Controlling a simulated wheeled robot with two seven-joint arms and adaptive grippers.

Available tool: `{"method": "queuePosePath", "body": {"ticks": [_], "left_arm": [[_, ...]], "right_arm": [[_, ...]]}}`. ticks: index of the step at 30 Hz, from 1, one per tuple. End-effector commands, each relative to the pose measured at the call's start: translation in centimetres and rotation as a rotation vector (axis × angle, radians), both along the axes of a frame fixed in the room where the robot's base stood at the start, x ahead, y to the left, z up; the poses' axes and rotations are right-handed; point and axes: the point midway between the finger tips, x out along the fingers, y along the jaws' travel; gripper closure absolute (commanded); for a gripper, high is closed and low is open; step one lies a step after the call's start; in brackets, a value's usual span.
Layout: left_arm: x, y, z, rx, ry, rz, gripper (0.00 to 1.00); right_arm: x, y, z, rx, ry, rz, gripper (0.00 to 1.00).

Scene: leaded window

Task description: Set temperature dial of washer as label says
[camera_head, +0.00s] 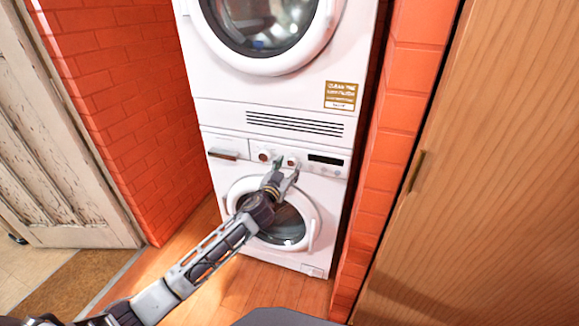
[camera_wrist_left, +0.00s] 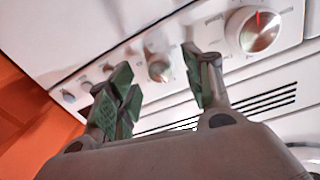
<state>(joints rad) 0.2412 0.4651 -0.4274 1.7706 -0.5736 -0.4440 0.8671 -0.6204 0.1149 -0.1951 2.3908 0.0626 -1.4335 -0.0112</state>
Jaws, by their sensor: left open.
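The white washer (camera_head: 228,175) stands under a second front-loading machine. A round dial (camera_head: 264,155) is at the left of its panel, and a smaller knob (camera_head: 292,161) is right of it. The wrist view shows the large silver dial (camera_wrist_left: 262,30) with a red mark and the smaller knob (camera_wrist_left: 158,68). I cannot tell which sets temperature. My left gripper (camera_head: 283,164) is open at the panel; in the wrist view its green-padded fingers (camera_wrist_left: 158,80) lie either side of the smaller knob, apparently without touching it. The brown label (camera_head: 340,95) on the upper machine is too small to read.
A dark display (camera_head: 325,160) is right of the knobs. The washer's round door (camera_head: 307,205) is below, partly behind my left arm. Red brick walls (camera_head: 140,95) flank the machines closely. A wooden cabinet (camera_head: 480,170) stands at the right, a worn door (camera_head: 50,150) at the left.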

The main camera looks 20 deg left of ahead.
Motion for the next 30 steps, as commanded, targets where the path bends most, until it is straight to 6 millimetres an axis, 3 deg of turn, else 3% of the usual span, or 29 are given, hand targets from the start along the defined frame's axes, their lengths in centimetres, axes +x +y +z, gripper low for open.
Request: {"method": "queuePosePath", "body": {"ticks": [9,22,30], "left_arm": [[1.7,-0.1,0.0,0.0,-0.001,0.0,0.49],[1.9,-0.2,0.0,0.0,0.0,0.0,0.49],[1.9,-0.1,0.0,0.0,0.0,0.0,0.84]], "right_arm": [[-0.3,0.1,0.3,0.004,0.0,0.001,0.6],[-0.5,0.1,0.3,0.006,0.002,0.001,0.6],[-0.4,0.1,0.2,0.005,0.001,0.001,0.6]]}}
